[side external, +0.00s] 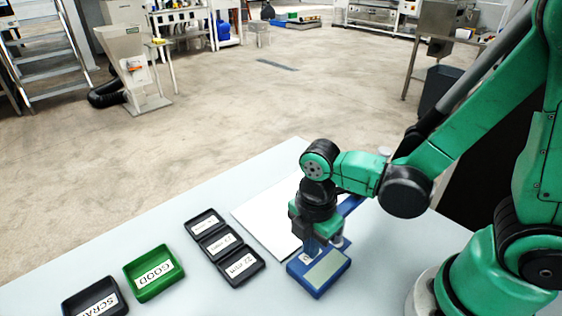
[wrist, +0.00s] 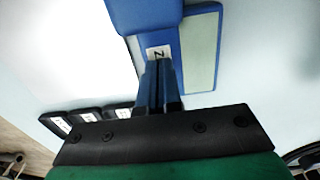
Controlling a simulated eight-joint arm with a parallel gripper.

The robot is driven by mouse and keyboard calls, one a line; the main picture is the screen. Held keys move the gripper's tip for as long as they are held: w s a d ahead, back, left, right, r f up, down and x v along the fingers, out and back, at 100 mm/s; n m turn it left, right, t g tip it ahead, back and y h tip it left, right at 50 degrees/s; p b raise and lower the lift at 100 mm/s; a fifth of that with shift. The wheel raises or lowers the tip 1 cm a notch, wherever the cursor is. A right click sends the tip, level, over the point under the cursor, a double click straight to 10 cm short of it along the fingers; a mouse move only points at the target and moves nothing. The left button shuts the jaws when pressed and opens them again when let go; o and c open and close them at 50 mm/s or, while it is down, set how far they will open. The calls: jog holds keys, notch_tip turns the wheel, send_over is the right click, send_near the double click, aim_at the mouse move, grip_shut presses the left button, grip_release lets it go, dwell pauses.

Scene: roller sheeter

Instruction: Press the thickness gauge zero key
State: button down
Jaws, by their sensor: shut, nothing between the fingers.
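The blue thickness gauge (side external: 317,290) lies on the table below my gripper, with a pale display panel (side external: 323,268) on top. In the wrist view the gauge's blue body (wrist: 145,14) and its pale display (wrist: 203,52) lie just beyond the fingers. A small white key with a dark letter mark (wrist: 158,52) sits beside the display. My gripper (wrist: 160,68) is shut and empty, its fingertips pointing down at the near edge of that key. In the side view the fingers (side external: 311,247) are over the key end. I cannot tell whether the tips touch it.
A white sheet (side external: 270,215) lies beside the gauge. A black three-part tray with labels (side external: 222,245) stands left of it. A green GOOD tray (side external: 150,271) and a black SCRAP tray (side external: 95,300) stand farther left. The table between the trays and gauge is clear.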

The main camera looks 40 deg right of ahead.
jog(key=shift+f, duration=0.1)
dwell(0.4)
notch_tip(320, 180, up, 8)
dwell(0.7)
jog(key=shift+w, duration=0.1)
dwell(0.5)
jog(key=w+d+r+m+t, duration=0.1)
jog(key=d+r+m+t, duration=0.1)
jog(key=m, duration=0.7)
jog(key=w+d+r+m+t, duration=0.2)
jog(key=d+m+t, duration=0.3)
jog(key=m, duration=0.4)
jog(key=shift+w, duration=0.25)
